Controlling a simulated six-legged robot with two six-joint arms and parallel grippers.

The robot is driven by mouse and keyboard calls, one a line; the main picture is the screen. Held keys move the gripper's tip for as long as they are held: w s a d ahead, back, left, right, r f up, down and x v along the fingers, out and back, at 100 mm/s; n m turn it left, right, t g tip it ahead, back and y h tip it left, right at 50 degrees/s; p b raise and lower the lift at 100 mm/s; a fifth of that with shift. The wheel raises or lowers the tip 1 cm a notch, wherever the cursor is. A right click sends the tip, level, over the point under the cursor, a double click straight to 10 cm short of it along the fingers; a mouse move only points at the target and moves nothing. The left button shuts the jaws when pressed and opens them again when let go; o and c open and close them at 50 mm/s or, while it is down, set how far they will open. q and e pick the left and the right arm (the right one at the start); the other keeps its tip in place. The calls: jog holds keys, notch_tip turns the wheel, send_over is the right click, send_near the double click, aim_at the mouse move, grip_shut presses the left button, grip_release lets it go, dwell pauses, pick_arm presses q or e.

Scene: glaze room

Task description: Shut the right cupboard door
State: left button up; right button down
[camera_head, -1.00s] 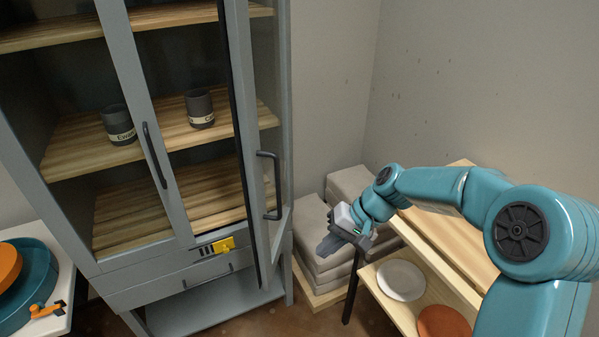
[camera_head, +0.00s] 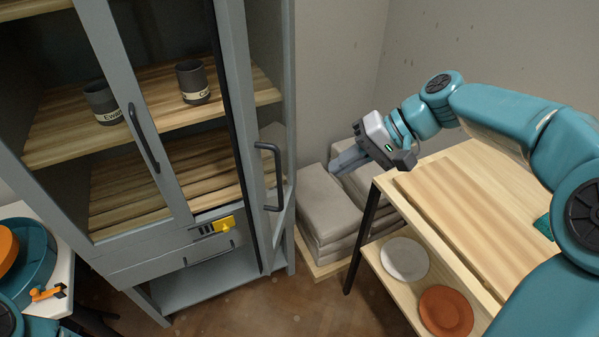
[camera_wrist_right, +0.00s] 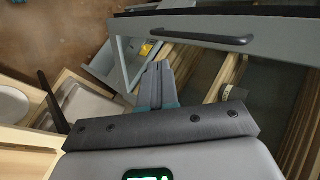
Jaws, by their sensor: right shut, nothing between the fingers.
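The grey cupboard's right door (camera_head: 246,150) stands open toward me, seen nearly edge-on, with a dark bar handle (camera_head: 270,178). In the right wrist view the door frame (camera_wrist_right: 275,36) crosses the top, with its dark handle (camera_wrist_right: 201,37). The left door (camera_head: 116,100) is shut and has its own dark handle (camera_head: 144,138). My right gripper (camera_head: 337,162) is shut and empty, to the right of the open door and apart from it. Its closed fingers show in the right wrist view (camera_wrist_right: 157,74), pointing toward the cupboard. My left gripper is out of view.
Two dark mugs (camera_head: 102,103) (camera_head: 193,84) stand on a cupboard shelf. A yellow piece (camera_head: 226,224) is on the lower front. Stacked grey sacks (camera_head: 322,205) lie right of the cupboard. A wooden table (camera_head: 452,205) with plates on its lower shelf stands below my right arm.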

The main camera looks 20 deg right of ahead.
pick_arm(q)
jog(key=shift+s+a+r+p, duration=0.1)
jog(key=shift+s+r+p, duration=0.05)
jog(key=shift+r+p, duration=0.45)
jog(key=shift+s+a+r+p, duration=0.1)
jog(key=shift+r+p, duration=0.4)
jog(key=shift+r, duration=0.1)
pick_arm(e)
jog(key=w+a+f, duration=0.3)
jog(key=a+f, duration=0.1)
jog(key=a, duration=0.3)
jog(key=shift+a, duration=0.4)
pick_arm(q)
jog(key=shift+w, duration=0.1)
pick_arm(e)
jog(key=shift+w+f, duration=0.1)
jog(key=shift+w, duration=0.15)
